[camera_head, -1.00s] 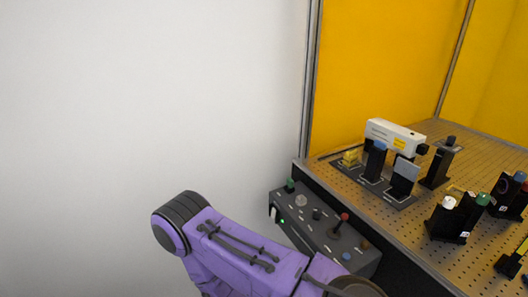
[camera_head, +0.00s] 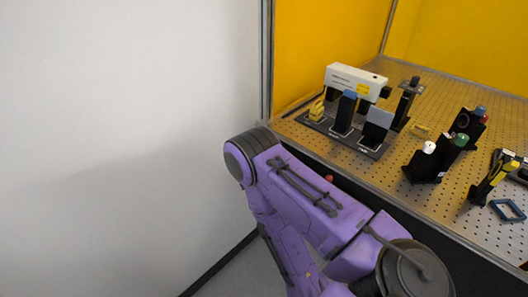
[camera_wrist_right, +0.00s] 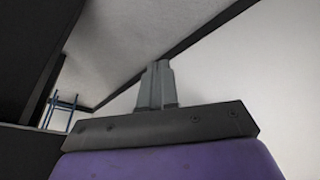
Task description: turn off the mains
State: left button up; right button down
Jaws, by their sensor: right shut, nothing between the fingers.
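The grey control box with the switches is now almost wholly hidden behind my purple arm in the head view. Only a small red knob tip (camera_head: 329,178) shows above the arm, at the front edge of the optical table (camera_head: 362,182). No mains switch can be made out. My right gripper (camera_wrist_right: 158,72) shows in the right wrist view, with its grey fingers shut together and nothing between them. It points toward pale, bare surfaces. The gripper itself is not seen in the head view. My left gripper is in neither view.
On the perforated table stand a white laser-like unit (camera_head: 352,80), a black mount with a green cap (camera_head: 459,140), a yellow-and-black part (camera_head: 492,180) and a blue frame (camera_head: 507,210). Yellow panels (camera_head: 330,35) stand behind. A white wall (camera_head: 120,120) lies left, with clear floor below.

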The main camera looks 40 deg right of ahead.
jog(key=w+r+m+t+h+b, duration=0.1)
jog(key=w+r+m+t+h, duration=0.3)
jog(key=w, duration=0.6)
jog(key=w+r+m+g, duration=0.1)
jog(key=w+r+m, duration=0.1)
jog(key=w+m, duration=0.6)
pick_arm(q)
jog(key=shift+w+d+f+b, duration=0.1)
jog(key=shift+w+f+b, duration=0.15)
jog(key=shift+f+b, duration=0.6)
pick_arm(e)
jog(key=w+a+r+m+g, duration=0.2)
jog(key=w+a+r+m, duration=0.2)
jog(key=r+m, duration=0.4)
jog(key=w+a+r+m+g+h, duration=0.1)
jog(key=w+a+r+m+g, duration=0.2)
jog(key=w+r+m, duration=0.4)
notch_tip(320, 180, up, 2)
jog(key=shift+a+r+m+g, duration=0.3)
jog(key=shift+a+m, duration=0.25)
jog(key=shift+m, duration=0.25)
pick_arm(q)
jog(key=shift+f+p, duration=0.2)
jog(key=shift+p, duration=0.1)
pick_arm(e)
jog(key=shift+w+f, duration=0.1)
jog(key=shift+w, duration=0.05)
